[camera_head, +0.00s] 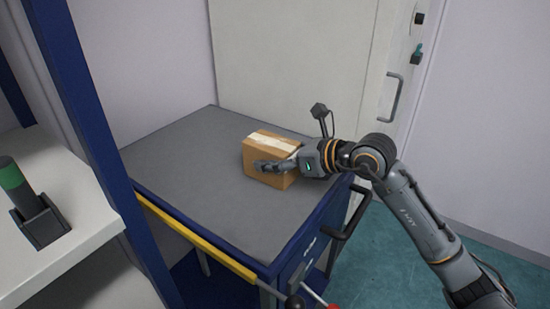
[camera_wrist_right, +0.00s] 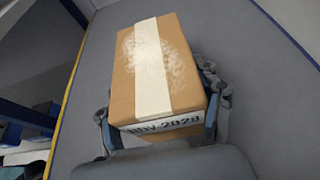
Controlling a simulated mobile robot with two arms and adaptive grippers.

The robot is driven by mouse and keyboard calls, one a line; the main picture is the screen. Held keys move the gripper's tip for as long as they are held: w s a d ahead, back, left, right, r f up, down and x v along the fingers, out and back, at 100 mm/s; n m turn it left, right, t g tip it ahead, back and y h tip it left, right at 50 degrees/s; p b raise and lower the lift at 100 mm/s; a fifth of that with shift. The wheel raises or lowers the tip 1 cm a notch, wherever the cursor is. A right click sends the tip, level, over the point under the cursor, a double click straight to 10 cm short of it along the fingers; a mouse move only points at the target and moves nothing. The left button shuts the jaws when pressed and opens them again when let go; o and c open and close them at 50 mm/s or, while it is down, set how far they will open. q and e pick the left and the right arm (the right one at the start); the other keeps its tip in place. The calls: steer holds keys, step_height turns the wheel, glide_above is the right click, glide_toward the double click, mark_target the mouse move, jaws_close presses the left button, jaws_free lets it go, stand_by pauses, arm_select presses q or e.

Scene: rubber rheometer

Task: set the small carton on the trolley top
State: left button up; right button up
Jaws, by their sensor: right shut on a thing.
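The small carton (camera_head: 270,158) is a brown box with a pale tape strip along its top. It is at the trolley top (camera_head: 190,150), a grey surface with a blue frame, near its right side. I cannot tell whether its base touches the surface. My right gripper (camera_head: 272,167) reaches in from the right and is shut on the carton. In the right wrist view the carton (camera_wrist_right: 158,70) sits between the two fingers (camera_wrist_right: 160,125), with a printed label on its near face. My left gripper is not in view.
A yellow bar (camera_head: 195,237) runs along the trolley's front left edge, and a black handle (camera_head: 350,210) sticks out at its right end. A blue post (camera_head: 85,110) and a white shelf (camera_head: 60,215) with a green-topped black object (camera_head: 25,200) stand at left. The trolley top's left part is bare.

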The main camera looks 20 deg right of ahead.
mark_target(293, 157)
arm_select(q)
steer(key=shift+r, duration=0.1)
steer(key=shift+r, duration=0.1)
arm_select(e)
steer(key=o, duration=1.6)
steer(key=shift+s+r, duration=0.1)
steer(key=v, duration=0.6)
steer(key=shift+s+d, duration=0.2)
steer(key=v, duration=0.4)
steer(key=shift+s, duration=0.1)
steer(key=shift+s+d+r, duration=0.2)
steer(key=shift+s+d, duration=0.05)
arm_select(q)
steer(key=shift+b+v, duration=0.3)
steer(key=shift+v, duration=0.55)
arm_select(e)
steer(key=shift+s+d+r, duration=0.1)
steer(key=shift+s+r, duration=0.05)
steer(key=shift+s, duration=0.05)
